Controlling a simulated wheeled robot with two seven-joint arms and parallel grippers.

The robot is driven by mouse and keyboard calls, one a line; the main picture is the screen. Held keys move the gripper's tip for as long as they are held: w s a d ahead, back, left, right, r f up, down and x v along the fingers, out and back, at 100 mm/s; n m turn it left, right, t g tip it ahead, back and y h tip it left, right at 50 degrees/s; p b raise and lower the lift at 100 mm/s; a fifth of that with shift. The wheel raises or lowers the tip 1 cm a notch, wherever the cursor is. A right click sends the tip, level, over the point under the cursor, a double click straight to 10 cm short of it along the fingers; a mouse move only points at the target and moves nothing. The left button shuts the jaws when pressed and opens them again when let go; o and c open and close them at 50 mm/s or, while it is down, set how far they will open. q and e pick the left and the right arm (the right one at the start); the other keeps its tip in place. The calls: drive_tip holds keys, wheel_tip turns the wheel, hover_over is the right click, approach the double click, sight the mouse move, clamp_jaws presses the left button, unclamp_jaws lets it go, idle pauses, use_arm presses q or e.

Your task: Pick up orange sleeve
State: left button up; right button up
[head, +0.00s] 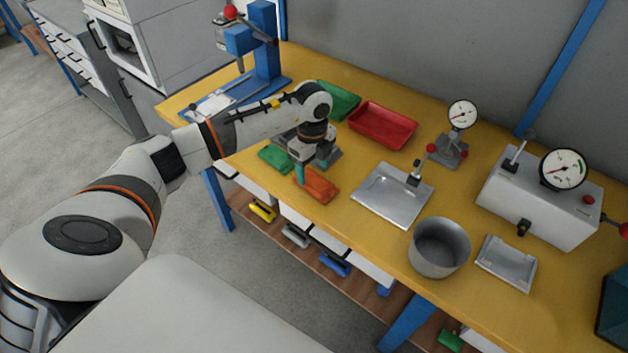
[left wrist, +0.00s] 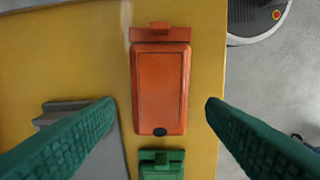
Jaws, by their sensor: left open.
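The orange sleeve (left wrist: 160,88) lies flat on the yellow bench, a rectangular piece with a tab at one end and a dark oval spot at the other. It also shows in the head view (head: 318,187), near the front edge of the bench. My left gripper (left wrist: 160,106) is open above it, with one green ridged finger on each side of the sleeve. The fingers look apart from it, and I cannot tell the exact height. My right gripper is not in view.
A green piece (left wrist: 162,165) lies just beyond the sleeve's spotted end. A grey fixture (left wrist: 62,112) is beside it. A metal tray (head: 393,197) is to the right, with a red tray (head: 382,126) and a green tray (head: 338,101) behind. A metal pot (head: 439,248) stands further right.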

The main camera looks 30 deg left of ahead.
sight(312, 180)
use_arm(q)
wheel_tip(312, 180, down, 4)
drive_tip(key=shift+r, duration=0.15)
drive_tip(key=shift+a, duration=0.1)
drive_tip(key=c, duration=0.8)
drive_tip(key=shift+o, duration=0.2)
wheel_tip(312, 180, up, 10)
drive_tip(key=shift+b, duration=0.45)
